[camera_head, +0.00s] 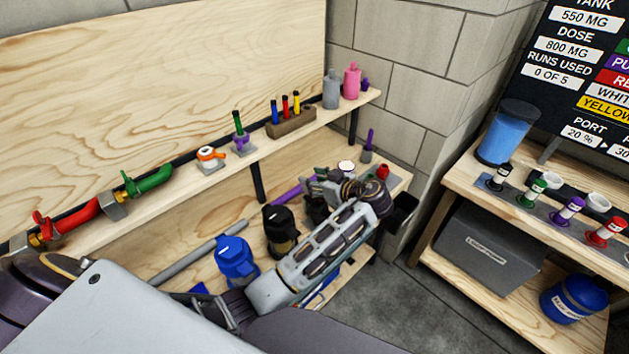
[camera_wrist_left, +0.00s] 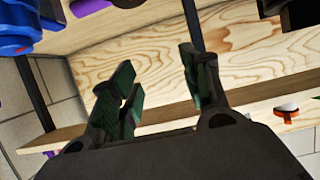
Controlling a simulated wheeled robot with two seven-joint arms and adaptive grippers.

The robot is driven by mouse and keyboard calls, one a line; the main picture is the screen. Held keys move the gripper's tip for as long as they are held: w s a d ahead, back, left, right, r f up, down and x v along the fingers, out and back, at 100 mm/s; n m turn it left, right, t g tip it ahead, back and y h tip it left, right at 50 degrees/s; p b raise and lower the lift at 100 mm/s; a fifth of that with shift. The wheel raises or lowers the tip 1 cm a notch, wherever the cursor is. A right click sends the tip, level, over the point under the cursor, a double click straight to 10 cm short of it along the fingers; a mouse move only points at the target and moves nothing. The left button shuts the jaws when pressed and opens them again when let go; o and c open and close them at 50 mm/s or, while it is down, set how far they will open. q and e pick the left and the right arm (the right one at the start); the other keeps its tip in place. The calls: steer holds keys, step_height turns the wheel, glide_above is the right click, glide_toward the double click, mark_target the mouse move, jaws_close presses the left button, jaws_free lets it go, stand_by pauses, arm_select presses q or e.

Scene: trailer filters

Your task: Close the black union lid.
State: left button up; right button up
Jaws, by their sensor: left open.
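My left gripper (camera_head: 318,188) is at the right of these, above the lower shelf. In the left wrist view, the left gripper (camera_wrist_left: 160,85) has its fingers apart, with only the wooden back panel visible between them. A black part (camera_wrist_left: 298,14) shows at the top right there. My right gripper is not in view.
A blue housing (camera_head: 236,258) stands left of the black ones; a purple pipe (camera_head: 290,192) runs behind. The upper shelf (camera_head: 180,187) holds valves, a marker block (camera_head: 291,122) and bottles. A second bench (camera_head: 455,180) with a blue canister stands right.

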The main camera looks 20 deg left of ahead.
arm_select(q)
steer(key=v, duration=0.7)
steer(key=shift+d, duration=0.15)
steer(key=shift+s, duration=0.1)
stand_by(0.6)
